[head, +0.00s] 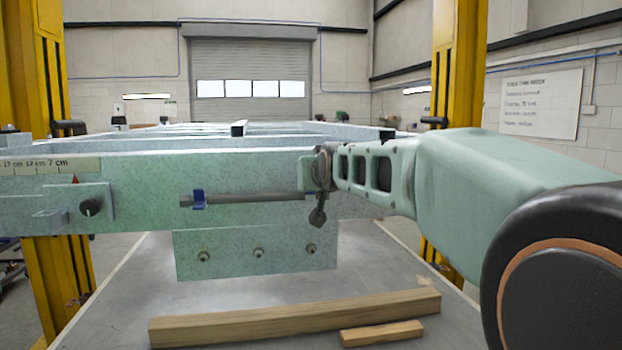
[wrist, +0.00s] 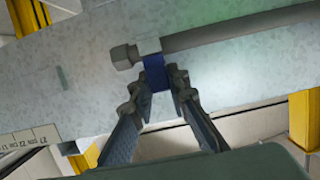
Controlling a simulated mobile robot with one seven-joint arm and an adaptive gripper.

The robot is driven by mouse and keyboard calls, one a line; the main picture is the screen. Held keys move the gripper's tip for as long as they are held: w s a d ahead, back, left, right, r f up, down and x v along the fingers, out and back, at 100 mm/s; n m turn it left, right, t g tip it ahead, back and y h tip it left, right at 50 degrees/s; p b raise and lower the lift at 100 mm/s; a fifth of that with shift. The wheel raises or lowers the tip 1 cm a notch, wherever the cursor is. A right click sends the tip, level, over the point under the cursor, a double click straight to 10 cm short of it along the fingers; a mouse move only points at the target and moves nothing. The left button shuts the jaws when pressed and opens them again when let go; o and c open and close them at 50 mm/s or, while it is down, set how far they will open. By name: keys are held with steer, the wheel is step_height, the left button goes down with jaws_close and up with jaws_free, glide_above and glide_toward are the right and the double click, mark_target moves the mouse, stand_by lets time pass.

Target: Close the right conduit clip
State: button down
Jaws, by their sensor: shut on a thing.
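A grey conduit (head: 245,198) runs level along the face of the galvanized beam (head: 140,170) in the head view. A blue left clip (head: 198,199) sits around it near its left end. My gripper (head: 322,180) is at the conduit's right end and hides the right clip there. In the wrist view, the blue right clip (wrist: 154,76) lies between the two fingertips of my gripper (wrist: 159,82), beside the hex fitting (wrist: 125,57) at the conduit's end (wrist: 230,34). The fingers are shut on this clip. Whether its latch is fastened cannot be told.
A lower plate with bolts (head: 230,258) hangs below the beam. Two wooden blocks (head: 290,318) (head: 381,333) lie on the grey surface below. A bracket with a black knob (head: 92,207) projects at left. Yellow posts (head: 455,70) stand behind on either side.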

steer(key=c, duration=1.8)
jaws_free()
step_height(320, 180, up, 10)
steer(key=shift+f, duration=0.1)
